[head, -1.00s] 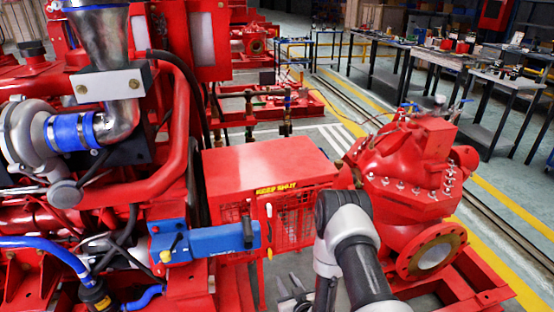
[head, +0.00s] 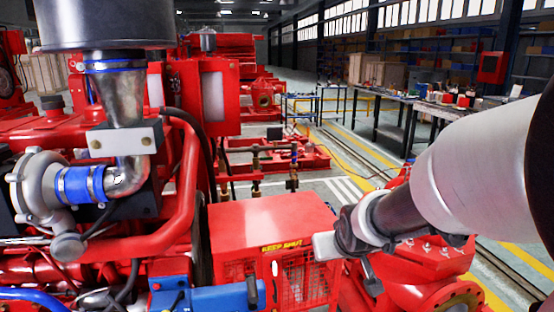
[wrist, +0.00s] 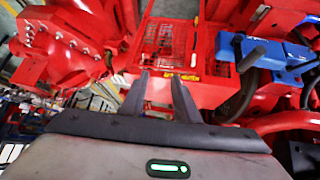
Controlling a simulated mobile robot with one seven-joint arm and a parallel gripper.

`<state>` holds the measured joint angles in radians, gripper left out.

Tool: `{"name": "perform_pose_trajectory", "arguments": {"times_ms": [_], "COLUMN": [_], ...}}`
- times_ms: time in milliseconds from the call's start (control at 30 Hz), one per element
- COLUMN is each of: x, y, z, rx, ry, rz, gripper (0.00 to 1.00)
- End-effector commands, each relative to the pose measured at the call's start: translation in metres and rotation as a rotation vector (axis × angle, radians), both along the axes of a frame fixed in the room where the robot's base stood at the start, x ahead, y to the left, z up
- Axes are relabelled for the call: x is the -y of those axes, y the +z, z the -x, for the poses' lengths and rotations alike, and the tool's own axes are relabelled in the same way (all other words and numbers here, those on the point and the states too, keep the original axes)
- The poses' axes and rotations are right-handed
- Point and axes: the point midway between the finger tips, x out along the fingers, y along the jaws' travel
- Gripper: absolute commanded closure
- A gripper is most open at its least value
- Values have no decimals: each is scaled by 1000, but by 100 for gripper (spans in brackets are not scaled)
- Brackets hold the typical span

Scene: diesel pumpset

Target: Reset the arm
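My gripper (wrist: 160,76) shows in the wrist view with its two dark fingers apart and nothing between them. Beyond the fingers are the red guard box and its mesh panel, at a distance I cannot judge. In the head view my arm (head: 465,165) reaches in from the right edge, large and close to the camera. It runs down and left to dark joints in front of the red guard box (head: 268,232). I cannot make out the fingers clearly in the head view.
The red engine with its silver turbocharger (head: 38,185) fills the left. A blue box-like part (head: 215,298) sits low in front of the guard. The red pump (head: 430,262) is partly hidden behind my arm. Worktables (head: 395,100) stand farther back, with open floor before them.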

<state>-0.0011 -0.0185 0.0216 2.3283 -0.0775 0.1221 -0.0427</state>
Motion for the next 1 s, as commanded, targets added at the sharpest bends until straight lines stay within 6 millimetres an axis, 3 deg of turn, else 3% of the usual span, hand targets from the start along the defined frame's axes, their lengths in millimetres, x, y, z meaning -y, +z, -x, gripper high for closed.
{"name": "perform_pose_trajectory", "arguments": {"times_ms": [33, 200, 400, 633, 1000], "x": [3, 9, 10, 9, 8], "y": [22, 57, 73, 80, 172], "z": [23, 98, 163, 225, 226], "rx": [-9, -88, -152, -210, -219], "ry": [-17, -66, -96, -116, -116], "rz": [-3, -25, -48, -74, -73], "gripper": [72, 72, 72, 72, 72]}}
